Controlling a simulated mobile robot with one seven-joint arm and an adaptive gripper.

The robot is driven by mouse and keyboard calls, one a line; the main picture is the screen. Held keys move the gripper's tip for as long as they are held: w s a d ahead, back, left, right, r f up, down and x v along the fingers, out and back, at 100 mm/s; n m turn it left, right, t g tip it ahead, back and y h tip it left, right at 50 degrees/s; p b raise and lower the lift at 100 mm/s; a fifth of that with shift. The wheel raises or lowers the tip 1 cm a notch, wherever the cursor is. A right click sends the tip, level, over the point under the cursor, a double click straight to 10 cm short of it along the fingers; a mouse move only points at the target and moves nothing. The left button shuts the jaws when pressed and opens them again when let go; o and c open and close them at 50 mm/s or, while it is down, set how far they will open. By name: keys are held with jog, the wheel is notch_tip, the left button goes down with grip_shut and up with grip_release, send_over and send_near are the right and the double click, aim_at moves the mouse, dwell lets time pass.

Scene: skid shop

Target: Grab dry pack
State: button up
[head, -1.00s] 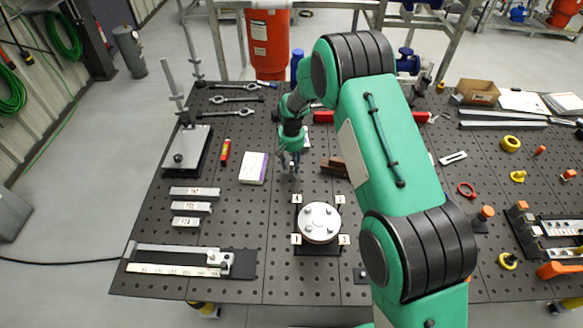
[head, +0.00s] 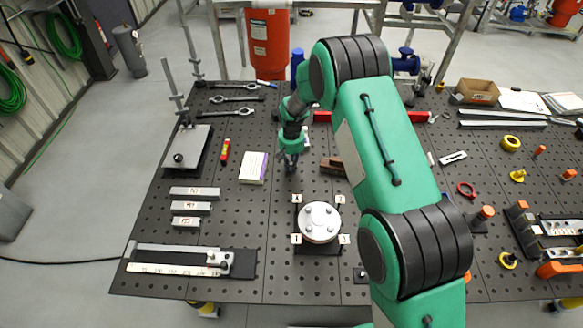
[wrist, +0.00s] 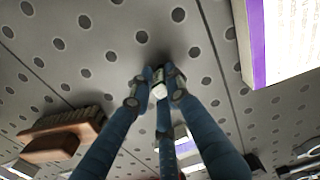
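No thing in view is plainly labelled as a dry pack. A white pack-like block with a purple edge (head: 253,168) lies flat on the perforated table; it also shows at the upper right of the wrist view (wrist: 290,35). My gripper (head: 290,168) points down just right of this block, apart from it. In the wrist view my gripper's blue fingers (wrist: 157,88) converge, their tips near one another over bare table. A small whitish piece shows between the tips; I cannot tell whether it is a held object or part of a finger.
A bolted round flange (head: 319,222) stands in front. Wrenches (head: 240,112) lie behind. Table between flange and white block is clear.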

aim_at(291, 163)
jog(key=shift+r, duration=0.15)
jog(key=shift+r, duration=0.6)
notch_tip(291, 163, up, 2)
jog(key=shift+r, duration=0.1)
jog(key=s+d, duration=0.1)
jog(key=s, duration=0.4)
jog(key=s+d+r, duration=0.1)
jog(key=s+d, duration=0.1)
jog(key=s, duration=0.3)
jog(key=s+d+b, duration=0.1)
jog(key=s, duration=0.4)
jog(key=shift+s+d+r, duration=0.15)
jog(key=shift+s+d, duration=0.05)
jog(key=shift+d, duration=0.05)
